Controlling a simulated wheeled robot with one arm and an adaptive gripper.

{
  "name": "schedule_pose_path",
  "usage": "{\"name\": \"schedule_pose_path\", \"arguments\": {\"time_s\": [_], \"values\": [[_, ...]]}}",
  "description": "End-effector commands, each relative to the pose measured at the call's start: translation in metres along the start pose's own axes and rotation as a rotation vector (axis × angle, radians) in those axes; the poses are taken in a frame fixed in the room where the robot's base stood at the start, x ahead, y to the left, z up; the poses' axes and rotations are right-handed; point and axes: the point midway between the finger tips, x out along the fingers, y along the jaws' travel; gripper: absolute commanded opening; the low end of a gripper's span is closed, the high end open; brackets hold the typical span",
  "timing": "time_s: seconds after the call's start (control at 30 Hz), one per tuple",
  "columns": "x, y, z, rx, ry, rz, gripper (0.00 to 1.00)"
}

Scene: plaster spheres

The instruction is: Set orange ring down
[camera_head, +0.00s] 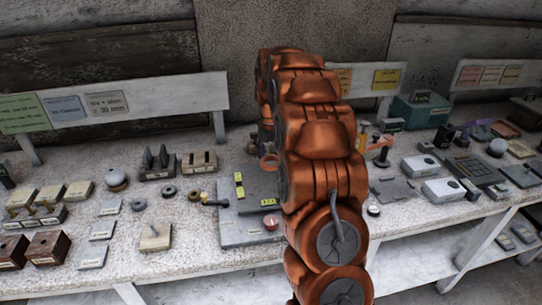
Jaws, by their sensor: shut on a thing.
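My copper-coloured arm rises through the middle of the view and hides the part of the table behind it. My gripper is hidden behind the arm, so its fingers do not show. A small orange ring-like shape (268,162) peeks out just left of the arm, above the grey board (238,232). It is partly covered by the arm. I cannot tell whether it rests on something or is held.
The long speckled table (190,238) is crowded. Left are small dark rings (169,190), wooden blocks (43,249) and a white sphere on a base (116,178). Label boards stand behind.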

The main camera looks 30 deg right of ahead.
Motion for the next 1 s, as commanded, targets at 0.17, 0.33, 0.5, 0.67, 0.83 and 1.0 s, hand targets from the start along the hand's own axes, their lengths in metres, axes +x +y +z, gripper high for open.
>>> {"name": "schedule_pose_path", "arguments": {"time_s": [0.17, 0.33, 0.5, 0.67, 0.83, 1.0], "values": [[0.017, 0.0, 0.0, 0.001, 0.002, -0.001, 0.47], [0.033, 0.0, 0.0, 0.001, 0.003, 0.0, 0.47], [0.045, 0.0, 0.0, 0.0, 0.0, 0.001, 0.47], [0.049, 0.0, 0.0, 0.0, 0.0, 0.001, 0.47], [0.049, 0.0, 0.0, 0.0, 0.0, 0.001, 0.47], [0.049, 0.0, 0.0, 0.0, 0.0, 0.001, 0.47]]}}
